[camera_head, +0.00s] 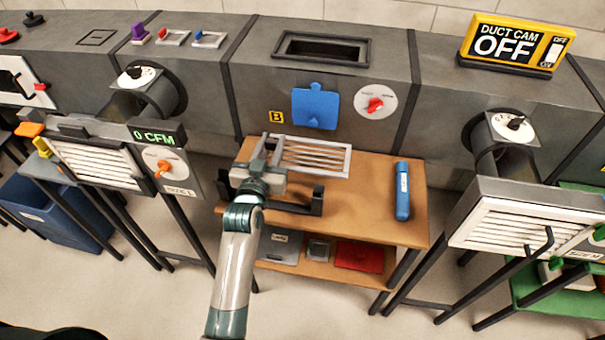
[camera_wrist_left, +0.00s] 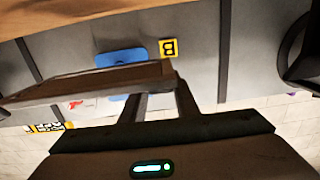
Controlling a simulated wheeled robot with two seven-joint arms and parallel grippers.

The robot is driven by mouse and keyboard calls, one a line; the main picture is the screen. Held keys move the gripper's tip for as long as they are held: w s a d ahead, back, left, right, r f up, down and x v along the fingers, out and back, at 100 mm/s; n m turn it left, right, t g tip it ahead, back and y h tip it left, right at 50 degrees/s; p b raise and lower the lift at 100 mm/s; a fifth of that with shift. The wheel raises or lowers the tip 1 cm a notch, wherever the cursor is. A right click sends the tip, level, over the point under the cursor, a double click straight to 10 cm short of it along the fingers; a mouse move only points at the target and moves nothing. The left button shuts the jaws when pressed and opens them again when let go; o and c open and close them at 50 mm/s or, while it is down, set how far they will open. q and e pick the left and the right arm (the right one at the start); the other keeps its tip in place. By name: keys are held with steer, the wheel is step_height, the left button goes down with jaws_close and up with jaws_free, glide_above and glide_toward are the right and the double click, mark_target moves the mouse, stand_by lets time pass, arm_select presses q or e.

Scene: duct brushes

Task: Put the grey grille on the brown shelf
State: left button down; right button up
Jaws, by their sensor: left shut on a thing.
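The grey grille (camera_head: 318,157), a slatted rectangular frame, is held by its left end in my left gripper (camera_head: 272,150). It is above the back part of the brown shelf (camera_head: 360,205), whose wooden top stands before the grey duct. Whether the grille touches the top is hard to tell; it looks raised. In the left wrist view the grille (camera_wrist_left: 90,86) shows nearly edge-on, with its near end at the left gripper's fingers (camera_wrist_left: 160,92). The gripper hides part of that end. My right gripper is not in view.
A black holder (camera_head: 316,201) and a blue cylinder (camera_head: 402,190) are on the brown top. The lower board (camera_head: 312,274) carries a grey box, a small grey item and a red item (camera_head: 358,256). A blue cover (camera_head: 315,106) is on the duct behind. Bare wood lies between holder and cylinder.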

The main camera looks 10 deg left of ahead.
arm_select(q)
step_height(320, 180, down, 5)
steer(key=shift+r, duration=0.1)
stand_by(0.3)
steer(key=shift+f, duration=2.1)
steer(key=shift+f, duration=0.1)
steer(key=c, duration=1.4)
jaws_free()
